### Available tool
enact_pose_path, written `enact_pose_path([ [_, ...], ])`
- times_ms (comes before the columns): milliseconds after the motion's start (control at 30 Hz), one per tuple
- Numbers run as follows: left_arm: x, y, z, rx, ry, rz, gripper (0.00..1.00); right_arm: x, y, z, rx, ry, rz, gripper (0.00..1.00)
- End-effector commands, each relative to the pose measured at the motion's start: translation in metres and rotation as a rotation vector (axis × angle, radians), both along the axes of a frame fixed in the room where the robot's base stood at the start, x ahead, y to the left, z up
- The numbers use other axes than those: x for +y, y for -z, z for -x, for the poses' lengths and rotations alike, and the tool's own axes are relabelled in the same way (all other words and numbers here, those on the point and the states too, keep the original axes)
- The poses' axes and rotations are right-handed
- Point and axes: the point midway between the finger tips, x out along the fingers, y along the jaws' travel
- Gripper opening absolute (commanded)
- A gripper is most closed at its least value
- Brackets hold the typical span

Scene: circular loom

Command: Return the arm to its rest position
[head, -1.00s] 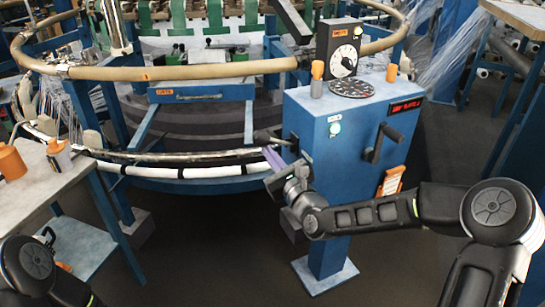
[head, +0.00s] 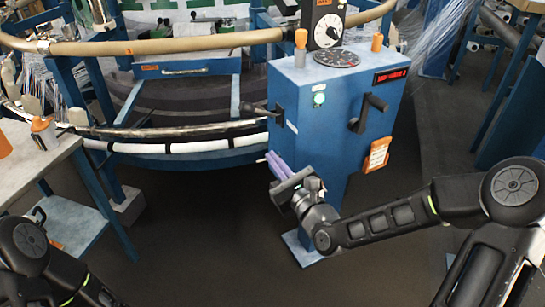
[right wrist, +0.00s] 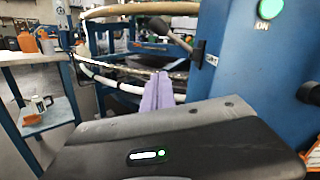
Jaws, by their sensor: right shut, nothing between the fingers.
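My right gripper (head: 274,163) shows purple fingers, shut together with nothing between them. It hangs in the air at the lower left of the blue control console (head: 335,118), below and apart from the console's black side lever (head: 262,109). My right arm comes in from the right edge. In the right wrist view, the shut purple fingers (right wrist: 158,95) point toward the loom's ring, and the lever (right wrist: 162,27) is above them. My left arm shows only as dark links at the lower left; its gripper is out of view.
The circular loom's tan ring (head: 190,46) and lower white-and-black ring (head: 190,146) lie behind and to the left. A grey table (head: 15,190) is at the left. The console carries a dial, a crank (head: 368,113) and a lit green button (head: 319,99). Dark floor is open in front.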

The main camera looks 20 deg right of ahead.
Motion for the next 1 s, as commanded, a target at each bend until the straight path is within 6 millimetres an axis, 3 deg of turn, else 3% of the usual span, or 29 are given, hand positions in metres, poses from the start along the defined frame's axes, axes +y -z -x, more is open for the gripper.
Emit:
enact_pose_path([
  [367, 0.0, 0.0, 0.0, 0.0, 0.0, 0.0, 0.79, 0.0, 0.0, 0.0, -0.007, 0.003, 0.031, 0.0],
  [467, 0.0, 0.0, 0.0, 0.0, 0.0, 0.0, 0.79, 0.001, 0.003, 0.0, -0.019, 0.002, 0.125, 0.0],
  [600, 0.0, 0.0, 0.0, 0.0, 0.0, 0.0, 0.79, 0.005, 0.02, 0.001, -0.021, -0.006, 0.392, 0.0],
  [667, 0.0, 0.0, 0.0, 0.0, 0.0, 0.0, 0.79, 0.002, 0.038, 0.003, -0.002, -0.016, 0.55, 0.0],
  [833, 0.0, 0.0, 0.0, 0.0, 0.0, 0.0, 0.79, -0.002, 0.126, 0.027, 0.097, -0.163, 1.053, 0.0],
  [967, 0.0, 0.0, 0.0, 0.0, 0.0, 0.0, 0.79, 0.017, 0.206, 0.07, 0.125, -0.444, 1.399, 0.0],
  [1000, 0.0, 0.0, 0.0, 0.0, 0.0, 0.0, 0.79, 0.026, 0.23, 0.089, 0.116, -0.557, 1.492, 0.0],
])
